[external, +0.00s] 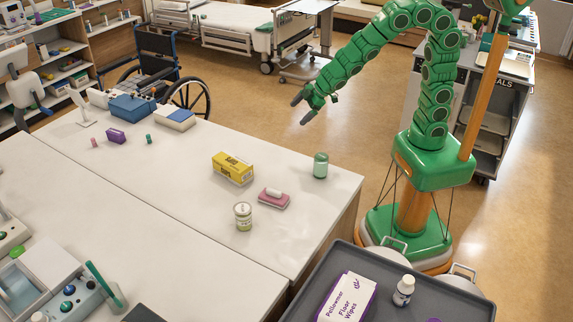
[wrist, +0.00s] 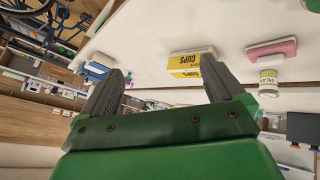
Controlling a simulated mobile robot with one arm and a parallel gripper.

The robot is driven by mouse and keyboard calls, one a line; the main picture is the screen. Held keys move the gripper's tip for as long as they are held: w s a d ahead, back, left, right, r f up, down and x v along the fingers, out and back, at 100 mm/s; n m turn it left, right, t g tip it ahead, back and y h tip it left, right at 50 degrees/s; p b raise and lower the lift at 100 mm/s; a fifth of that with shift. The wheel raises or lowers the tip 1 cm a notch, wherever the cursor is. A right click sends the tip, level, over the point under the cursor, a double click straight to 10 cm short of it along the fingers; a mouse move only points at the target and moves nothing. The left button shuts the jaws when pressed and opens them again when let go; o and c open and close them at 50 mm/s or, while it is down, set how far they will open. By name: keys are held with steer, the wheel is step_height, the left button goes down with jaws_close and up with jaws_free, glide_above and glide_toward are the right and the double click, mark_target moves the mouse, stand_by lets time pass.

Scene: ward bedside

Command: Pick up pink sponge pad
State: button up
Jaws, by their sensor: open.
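The pink sponge pad (external: 273,199) lies flat on the white table, with a small white piece on top. It also shows at the upper right of the wrist view (wrist: 270,50). My gripper (external: 303,107) is open and empty, held in the air past the table's far right side, well apart from the pad. In the wrist view its two dark fingers (wrist: 160,88) stand spread, with nothing between them in grip.
Around the pad on the white table (external: 170,185) stand a yellow box (external: 232,168), a green jar (external: 320,165) and a labelled jar (external: 243,216). Blue boxes (external: 132,106) are at the far end. A dark tray (external: 440,305) is at the front right. A wheelchair (external: 160,70) stands behind.

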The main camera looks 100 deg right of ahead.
steer(key=w+a+f+n+t+y, duration=0.2)
steer(key=w+a+f, duration=0.1)
steer(key=w, duration=0.4)
steer(key=n+y, duration=0.5)
steer(key=y, duration=0.5)
glide_toward(274, 190)
steer(key=shift+w+d+r, duration=0.1)
steer(key=shift+w+d, duration=0.2)
steer(key=shift+d, duration=0.1)
steer(key=shift+s+a+y, duration=0.15)
steer(key=shift+a+y, duration=0.25)
steer(key=shift+a, duration=0.05)
steer(key=shift+x, duration=1.3)
steer(key=shift+g, duration=0.3)
steer(key=shift+f+x, duration=0.15)
steer(key=shift+x, duration=1.15)
steer(key=shift+f+x, duration=0.15)
steer(key=shift+x, duration=1.15)
steer(key=shift+d, duration=0.2)
steer(key=c, duration=1.1)
